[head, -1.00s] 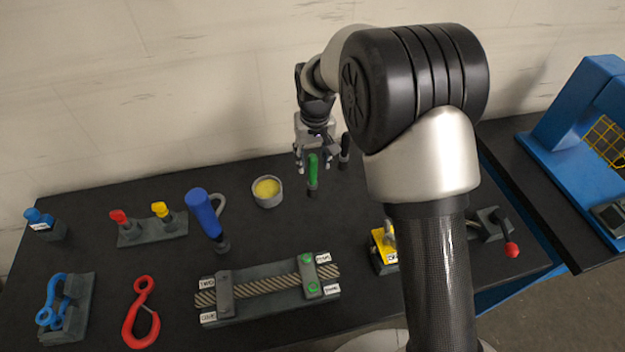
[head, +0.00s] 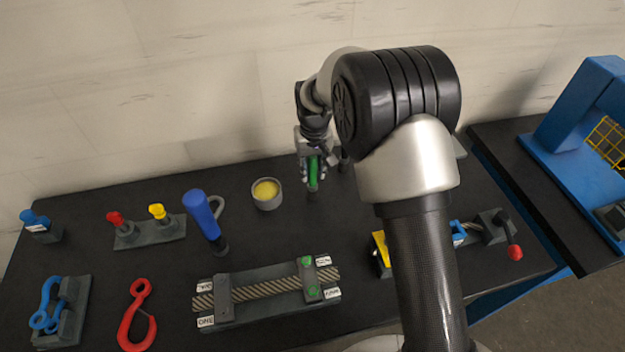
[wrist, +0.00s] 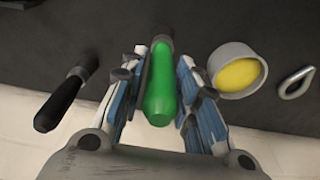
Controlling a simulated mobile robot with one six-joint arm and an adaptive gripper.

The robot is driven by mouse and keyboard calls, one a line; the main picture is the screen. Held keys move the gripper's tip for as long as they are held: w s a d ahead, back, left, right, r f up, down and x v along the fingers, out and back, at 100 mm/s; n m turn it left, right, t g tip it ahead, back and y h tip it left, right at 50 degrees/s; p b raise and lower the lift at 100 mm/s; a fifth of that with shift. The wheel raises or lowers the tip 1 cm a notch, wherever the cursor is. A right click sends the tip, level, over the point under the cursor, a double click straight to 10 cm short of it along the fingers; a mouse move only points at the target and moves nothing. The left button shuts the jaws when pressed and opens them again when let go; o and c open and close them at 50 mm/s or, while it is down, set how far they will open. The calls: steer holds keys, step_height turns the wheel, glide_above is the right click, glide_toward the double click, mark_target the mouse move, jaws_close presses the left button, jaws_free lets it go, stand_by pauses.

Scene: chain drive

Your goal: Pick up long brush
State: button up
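A brush with a green handle (head: 314,168) stands upright near the back of the dark table. My gripper (head: 313,174) is lowered over it from above. In the wrist view the green handle (wrist: 160,90) lies between the two blue-padded fingers (wrist: 160,88). The fingers are spread, one on each side, with narrow gaps to the handle. A black-handled tool (wrist: 68,100) stands left of my gripper in the wrist view. A larger blue-handled tool (head: 203,214) stands tilted further left in the head view. No label shows which one is the long brush.
A grey cup of yellow stuff (head: 266,193) stands close to my gripper; it also shows in the wrist view (wrist: 238,74). A rope fixture (head: 266,291), red hook (head: 137,316) and red and yellow knobs (head: 148,231) are on the table. The wall is close behind.

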jaws_close()
steer(key=shift+r, duration=0.15)
